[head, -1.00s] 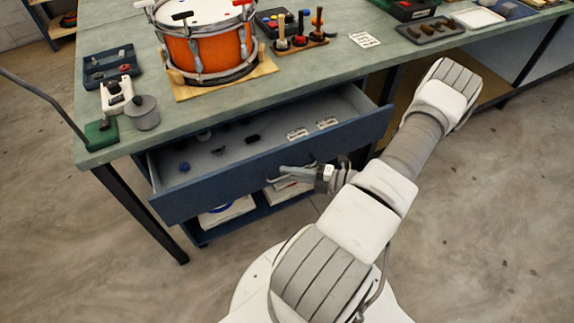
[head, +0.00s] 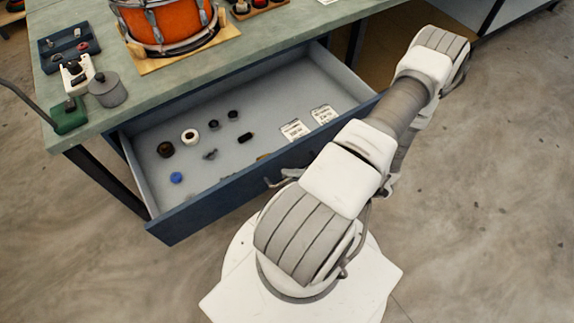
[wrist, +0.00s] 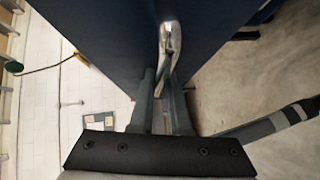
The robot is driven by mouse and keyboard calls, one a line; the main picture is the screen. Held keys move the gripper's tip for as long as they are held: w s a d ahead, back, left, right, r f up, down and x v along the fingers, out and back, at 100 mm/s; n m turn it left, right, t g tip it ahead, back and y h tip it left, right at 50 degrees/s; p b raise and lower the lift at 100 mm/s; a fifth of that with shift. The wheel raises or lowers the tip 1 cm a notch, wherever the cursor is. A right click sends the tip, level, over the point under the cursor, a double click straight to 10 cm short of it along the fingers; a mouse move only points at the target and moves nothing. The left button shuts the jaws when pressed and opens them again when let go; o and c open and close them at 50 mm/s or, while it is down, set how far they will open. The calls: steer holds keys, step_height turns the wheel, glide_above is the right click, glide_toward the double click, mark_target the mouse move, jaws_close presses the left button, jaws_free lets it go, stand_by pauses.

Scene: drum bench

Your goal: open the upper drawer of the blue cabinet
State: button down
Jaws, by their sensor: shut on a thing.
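The upper drawer (head: 195,213) of the blue cabinet stands far out from under the bench, its grey inside open to view. Its bar handle (head: 284,178) is partly hidden by my arm in the head view. In the wrist view the metal handle (wrist: 170,42) runs down from the dark blue drawer front (wrist: 110,35) between my fingers. My gripper (wrist: 163,88) is shut on this handle. The arm hides the gripper in the head view.
In the drawer lie several small dark parts, a blue piece (head: 176,178), a white ring (head: 190,136) and two labels (head: 292,130). The bench top (head: 260,55) above bears an orange drum (head: 172,22) and a grey cylinder (head: 107,90). Floor (head: 480,200) is clear at right.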

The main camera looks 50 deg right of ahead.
steer(key=shift+s, duration=0.15)
steer(key=c, duration=0.9)
jaws_free()
steer(key=v, duration=1.7)
steer(key=shift+s+d+r, duration=0.15)
steer(key=shift+s, duration=0.05)
steer(key=shift+w, duration=0.1)
